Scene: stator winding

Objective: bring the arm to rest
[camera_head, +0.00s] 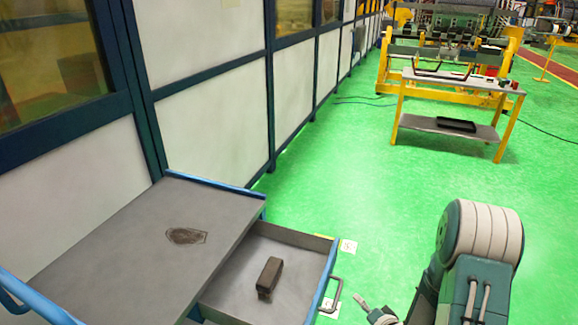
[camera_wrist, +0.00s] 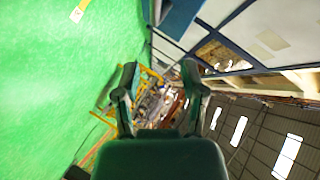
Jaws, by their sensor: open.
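My gripper (camera_wrist: 160,82) shows in the wrist view with its two dark fingers spread apart. It is open, and nothing is between the fingers. The view there is tilted sideways, with green floor on the left and the roof at lower right. In the head view my arm stands at the lower right, above the green floor. A small part of my gripper (camera_head: 376,312) shows at the bottom edge, to the right of the drawer, apart from it.
A grey cart top (camera_head: 130,235) and its open drawer (camera_head: 322,255), holding a dark block (camera_head: 269,275), stand at lower left. A panelled wall (camera_head: 215,120) runs behind. A yellow-legged workbench (camera_head: 400,110) stands far right. Green floor between is mostly clear.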

